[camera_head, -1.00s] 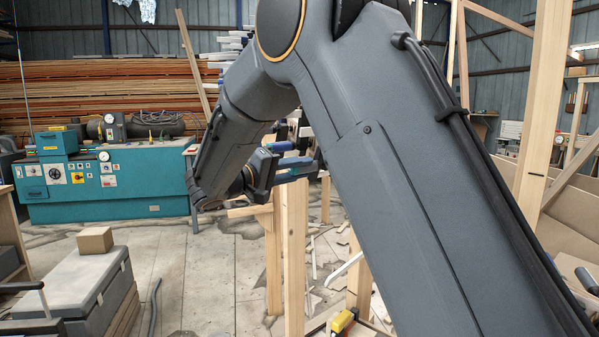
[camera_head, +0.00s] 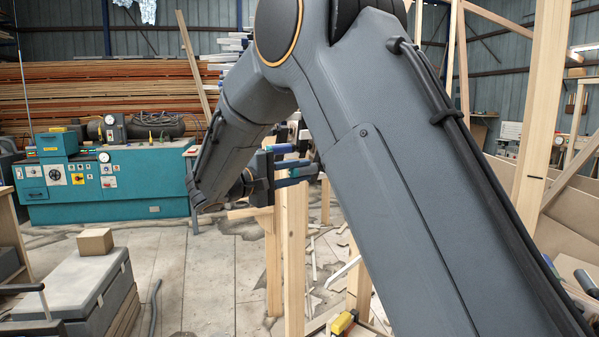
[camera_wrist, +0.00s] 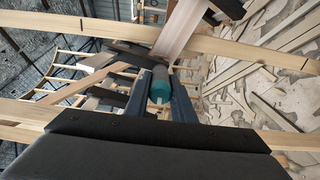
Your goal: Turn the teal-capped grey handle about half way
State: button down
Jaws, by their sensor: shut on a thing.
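The grey handle (camera_wrist: 160,72) with its teal cap (camera_wrist: 160,90) shows in the wrist view, its cap end facing the camera. My gripper (camera_wrist: 161,97) has one finger on each side of the handle and is shut on it. The handle runs away from the palm towards a dark clamp bar among the pale wooden strips. In the head view my gripper (camera_head: 298,165) is at the timber frame, partly behind my arm. The handle is hard to make out there between the fingers.
Curved wooden strips (camera_wrist: 240,48) cross the wrist view close beyond my gripper. Pale timber posts (camera_head: 294,260) stand below it in the head view. A teal machine (camera_head: 110,180) stands at the left, with a grey case (camera_head: 75,285) in front. Offcuts litter the floor.

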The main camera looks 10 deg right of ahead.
jog(key=c, duration=1.5)
grip_release()
jog(key=b+v, duration=0.1)
jog(key=v, duration=0.5)
jog(key=shift+a+f+b, duration=0.1)
jog(key=shift+a+b, duration=0.15)
jog(key=shift+b, duration=0.05)
jog(key=shift+s+a, duration=0.45)
jog(key=shift+a, duration=0.1)
jog(key=v, duration=0.6)
jog(key=shift+s+a, duration=0.1)
jog(key=shift+a, duration=0.05)
